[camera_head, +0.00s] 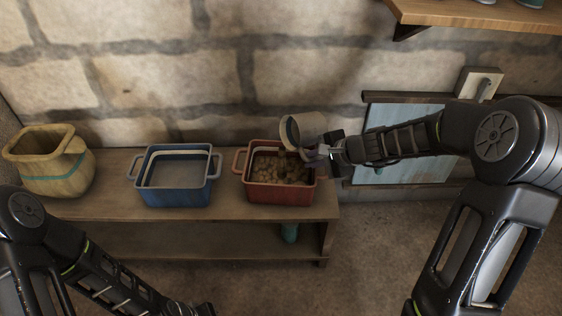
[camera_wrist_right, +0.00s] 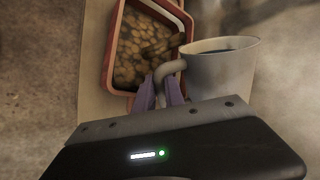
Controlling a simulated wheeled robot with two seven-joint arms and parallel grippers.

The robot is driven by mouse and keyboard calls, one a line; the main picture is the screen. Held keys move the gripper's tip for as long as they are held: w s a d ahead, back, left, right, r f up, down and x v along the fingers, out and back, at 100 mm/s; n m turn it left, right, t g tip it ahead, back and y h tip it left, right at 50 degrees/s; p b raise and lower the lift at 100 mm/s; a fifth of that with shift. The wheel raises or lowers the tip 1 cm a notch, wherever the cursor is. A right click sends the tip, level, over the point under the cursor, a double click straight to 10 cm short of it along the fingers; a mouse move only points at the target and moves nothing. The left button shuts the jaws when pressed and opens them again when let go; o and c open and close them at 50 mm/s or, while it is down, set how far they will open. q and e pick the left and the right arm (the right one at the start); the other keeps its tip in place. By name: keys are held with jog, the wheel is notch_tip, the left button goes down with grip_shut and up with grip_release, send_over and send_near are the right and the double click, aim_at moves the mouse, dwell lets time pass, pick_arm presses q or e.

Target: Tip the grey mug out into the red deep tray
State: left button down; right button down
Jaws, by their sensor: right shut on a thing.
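The grey mug (camera_head: 308,127) is tipped on its side above the right rear part of the red deep tray (camera_head: 282,197), its mouth facing left. My right gripper (camera_head: 318,156) is shut on the mug's handle; the wrist view shows its purple fingers (camera_wrist_right: 162,92) at the handle, with the mug (camera_wrist_right: 222,72) to the right. Brown round pieces (camera_wrist_right: 135,50) cover the tray's floor, and some show between the mug's mouth and the tray. The inside of the mug is mostly hidden. My left gripper (camera_head: 190,309) is cut off at the bottom edge.
A blue deep tray (camera_head: 178,198) stands left of the red one on a wooden shelf unit (camera_head: 110,207). A yellowish pot (camera_head: 58,178) stands at the far left. A stone wall is close behind. A wall shelf (camera_head: 470,16) juts out at upper right.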

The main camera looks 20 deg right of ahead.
pick_arm(q)
jog(key=shift+w+f, duration=0.15)
jog(key=shift+f, duration=0.05)
pick_arm(e)
jog(key=shift+s+a+f+h, duration=0.1)
jog(key=shift+a+f+h, duration=0.1)
jog(key=shift+h, duration=0.1)
pick_arm(q)
jog(key=shift+w+r, duration=0.1)
jog(key=shift+r, duration=0.15)
pick_arm(e)
jog(key=shift+r+n+h, duration=0.25)
jog(key=shift+n+h, duration=0.05)
pick_arm(q)
jog(key=shift+a+r, duration=0.1)
jog(key=shift+a, duration=0.1)
pick_arm(e)
jog(key=shift+s+r, duration=0.1)
dwell(0.3)
pick_arm(q)
jog(key=shift+w, duration=0.1)
pick_arm(e)
jog(key=shift+r+t, duration=0.1)
jog(key=shift+t, duration=0.2)
pick_arm(q)
jog(key=shift+a, duration=0.15)
pick_arm(e)
jog(key=shift+h, duration=0.3)
jog(key=shift+a, duration=0.2)
jog(key=shift+d, duration=0.15)
